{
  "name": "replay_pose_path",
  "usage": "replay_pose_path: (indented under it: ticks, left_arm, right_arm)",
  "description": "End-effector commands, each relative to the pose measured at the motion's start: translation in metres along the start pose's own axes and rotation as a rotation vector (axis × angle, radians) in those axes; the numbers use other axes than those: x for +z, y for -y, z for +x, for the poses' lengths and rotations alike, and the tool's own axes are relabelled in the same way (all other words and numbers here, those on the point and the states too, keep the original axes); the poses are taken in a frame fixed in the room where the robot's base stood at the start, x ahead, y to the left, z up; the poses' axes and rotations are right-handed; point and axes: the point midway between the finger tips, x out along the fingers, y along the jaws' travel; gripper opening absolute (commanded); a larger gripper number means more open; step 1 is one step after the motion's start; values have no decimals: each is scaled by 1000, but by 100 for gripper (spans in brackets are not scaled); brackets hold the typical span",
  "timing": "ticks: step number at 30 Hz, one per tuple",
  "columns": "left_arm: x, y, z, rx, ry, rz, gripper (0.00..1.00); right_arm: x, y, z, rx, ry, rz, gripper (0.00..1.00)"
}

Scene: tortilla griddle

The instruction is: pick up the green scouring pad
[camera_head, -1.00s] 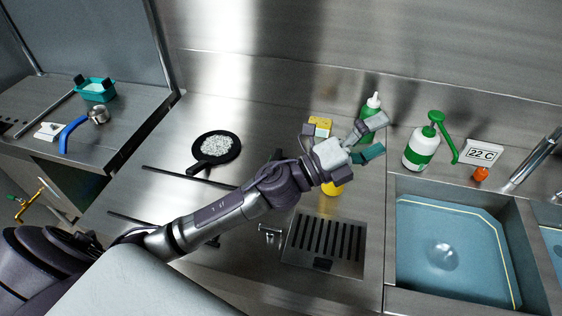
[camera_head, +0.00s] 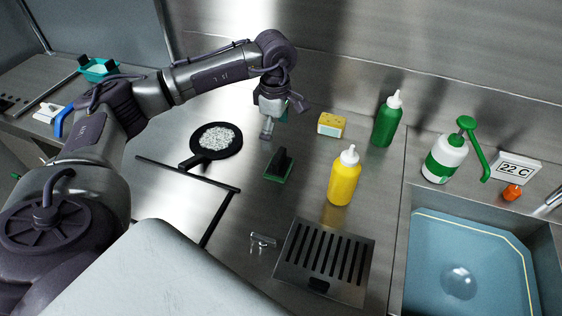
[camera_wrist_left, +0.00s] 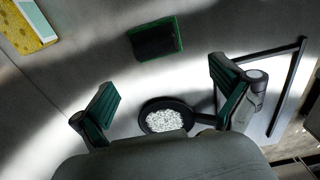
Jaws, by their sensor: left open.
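The green scouring pad (camera_head: 278,166) with a black holder on top lies on the steel counter, left of the yellow bottle. It also shows in the left wrist view (camera_wrist_left: 155,39), near the top middle. My left gripper (camera_head: 281,121) points down above the counter, behind the pad in the head view and apart from it. In the left wrist view its green-padded fingers (camera_wrist_left: 163,86) are spread wide with nothing between them. My right gripper is in neither view.
A black pan (camera_head: 216,141) of white grains is left of the pad. A yellow sponge (camera_head: 331,125), a green bottle (camera_head: 386,121) and a yellow bottle (camera_head: 344,177) stand to the right. A slotted drain plate (camera_head: 325,262) lies in front, with a sink (camera_head: 408,270) at the right.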

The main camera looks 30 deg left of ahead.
Motion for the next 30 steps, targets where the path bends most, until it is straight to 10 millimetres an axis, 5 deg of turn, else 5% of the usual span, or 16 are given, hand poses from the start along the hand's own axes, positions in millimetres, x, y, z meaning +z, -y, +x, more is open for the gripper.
replay_pose_path:
  ticks: [8,22,30]
  left_arm:
    - [2,0,40,-2,3,0,100]
    - [7,-7,91,-1,4,0,100]
    - [7,-7,97,0,5,1,100]
  right_arm:
    - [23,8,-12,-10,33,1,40]
    - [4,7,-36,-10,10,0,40]
    - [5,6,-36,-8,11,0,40]
